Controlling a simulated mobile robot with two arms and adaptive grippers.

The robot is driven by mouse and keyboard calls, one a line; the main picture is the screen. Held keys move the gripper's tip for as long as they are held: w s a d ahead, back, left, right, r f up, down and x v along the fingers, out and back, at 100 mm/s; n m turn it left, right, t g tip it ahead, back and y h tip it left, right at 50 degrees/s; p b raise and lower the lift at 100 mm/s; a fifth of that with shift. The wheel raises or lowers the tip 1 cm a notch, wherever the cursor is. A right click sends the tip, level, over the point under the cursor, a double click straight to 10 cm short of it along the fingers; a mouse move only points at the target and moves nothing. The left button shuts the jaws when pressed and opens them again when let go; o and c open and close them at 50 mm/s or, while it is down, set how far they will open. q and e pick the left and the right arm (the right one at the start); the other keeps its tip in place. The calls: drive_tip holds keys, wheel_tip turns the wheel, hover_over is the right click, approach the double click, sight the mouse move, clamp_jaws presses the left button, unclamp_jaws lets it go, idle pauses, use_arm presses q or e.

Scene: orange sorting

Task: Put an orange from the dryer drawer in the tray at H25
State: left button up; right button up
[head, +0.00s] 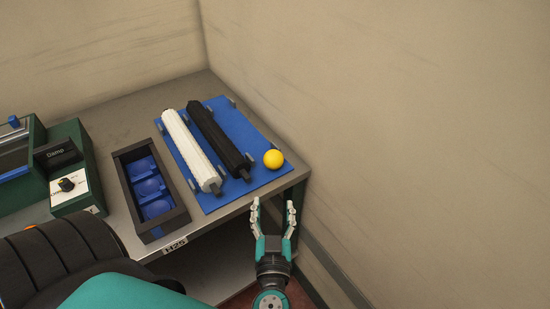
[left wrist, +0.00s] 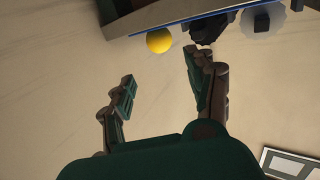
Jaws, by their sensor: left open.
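A yellow-orange ball, the only orange I can see, (head: 273,159) lies on the near right corner of a blue board on the bench. It also shows in the left wrist view (left wrist: 159,41), beyond my fingertips. A dark tray (head: 165,229) with several blue compartments stands left of the board, above the H25 label (head: 174,247) on the bench edge. Its visible compartments look empty. My left gripper (head: 273,206) is open and empty, apart from the ball, just off the bench's near edge; its fingers also show in the left wrist view (left wrist: 160,68). My right gripper is not in view.
A white roller (head: 190,150) and a black roller (head: 217,138) lie on the blue board (head: 240,125) between metal pegs. A green unit with a "Damp" panel and knob (head: 66,184) stands at the left. Walls close off the back and right.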

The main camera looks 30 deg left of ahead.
use_arm(q)
approach(274, 154)
drive_tip(key=w+a, duration=0.1)
drive_tip(key=w+a+f, duration=0.1)
drive_tip(key=w, duration=0.1)
drive_tip(key=w+a+f, duration=0.1)
drive_tip(key=shift+w+f, duration=0.2)
drive_tip(key=shift+w, duration=0.05)
drive_tip(key=x, duration=0.5)
drive_tip(key=shift+a, duration=0.15)
drive_tip(key=c, duration=1)
drive_tip(key=shift+o, duration=0.2)
drive_tip(key=shift+r, duration=0.55)
drive_tip(key=r, duration=0.1)
drive_tip(key=r+p, duration=0.1)
drive_tip(key=r, duration=0.1)
drive_tip(key=shift+s+d, duration=0.15)
drive_tip(key=shift+d, duration=0.1)
drive_tip(key=s+d+r+m+t+h, duration=0.2)
drive_tip(key=s+d+m+h, duration=0.4)
drive_tip(key=s+d+h, duration=0.3)
drive_tip(key=s+d+r, duration=0.1)
drive_tip(key=s+d, duration=0.3)
drive_tip(key=s, duration=0.2)
drive_tip(key=shift+d+r+m+t+h, duration=0.2)
drive_tip(key=shift+r+m+t+h, duration=0.1)
drive_tip(key=shift+r+t+h, duration=0.1)
